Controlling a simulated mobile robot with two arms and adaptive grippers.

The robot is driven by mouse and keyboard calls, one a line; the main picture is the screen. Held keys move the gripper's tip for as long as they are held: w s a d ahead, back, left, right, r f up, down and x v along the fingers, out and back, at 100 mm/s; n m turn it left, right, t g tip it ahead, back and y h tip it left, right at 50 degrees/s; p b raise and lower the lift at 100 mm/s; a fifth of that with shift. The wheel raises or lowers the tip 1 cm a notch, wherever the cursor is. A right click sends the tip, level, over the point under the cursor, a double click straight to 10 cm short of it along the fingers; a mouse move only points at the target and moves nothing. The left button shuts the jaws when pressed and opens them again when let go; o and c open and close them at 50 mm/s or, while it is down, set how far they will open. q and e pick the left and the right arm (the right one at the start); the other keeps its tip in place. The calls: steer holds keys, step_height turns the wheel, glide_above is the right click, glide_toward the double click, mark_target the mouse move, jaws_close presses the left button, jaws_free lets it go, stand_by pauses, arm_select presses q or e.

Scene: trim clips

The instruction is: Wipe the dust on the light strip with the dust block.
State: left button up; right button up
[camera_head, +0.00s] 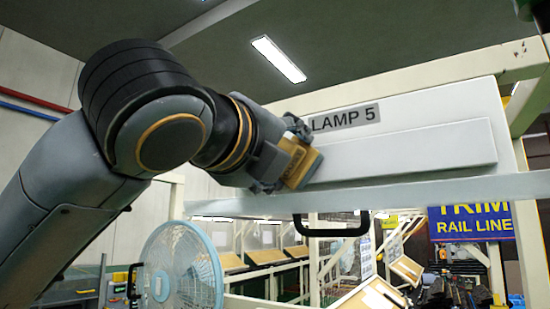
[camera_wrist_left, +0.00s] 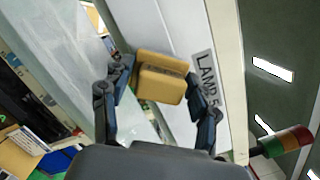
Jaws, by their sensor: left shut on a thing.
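The light strip (camera_head: 420,150) is a long pale bar on a white panel, under a grey label reading LAMP 5. The dust block (camera_head: 300,165) is yellow-tan with dark lettering. My left gripper (camera_head: 285,158) is shut on the block and holds it at the left part of the strip, tilted. I cannot tell whether the block touches the strip. In the left wrist view the block (camera_wrist_left: 160,78) sits between the two fingers of the gripper (camera_wrist_left: 158,92), in front of the white panel. The strip's left part is hidden behind the block and gripper. My right gripper is not in view.
A cream frame (camera_head: 420,75) surrounds the panel (camera_head: 440,105), with a ledge (camera_head: 400,192) and a black handle (camera_head: 330,230) below. A fan (camera_head: 183,270) stands lower left. A blue sign (camera_head: 472,224) hangs lower right. The strip's right side is clear.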

arm_select(q)
steer(key=shift+s+d, duration=1.6)
steer(key=shift+d, duration=0.6)
steer(key=shift+s+d, duration=1.55)
steer(key=shift+d, duration=0.7)
steer(key=shift+s+d, duration=1.6)
steer(key=shift+d, duration=0.6)
steer(key=shift+a, duration=0.1)
steer(key=shift+s+a+f+b, duration=0.15)
steer(key=shift+s+a+b, duration=0.35)
steer(key=shift+s+a, duration=0.15)
steer(key=shift+b+v, duration=0.5)
steer(key=shift+v, duration=1.5)
steer(key=shift+a+r, duration=0.15)
steer(key=shift+r, duration=0.1)
steer(key=b+v, duration=0.1)
steer(key=v, duration=0.2)
steer(key=shift+w+a+r, duration=0.1)
steer(key=shift+a+r, duration=0.05)
steer(key=shift+r, duration=0.05)
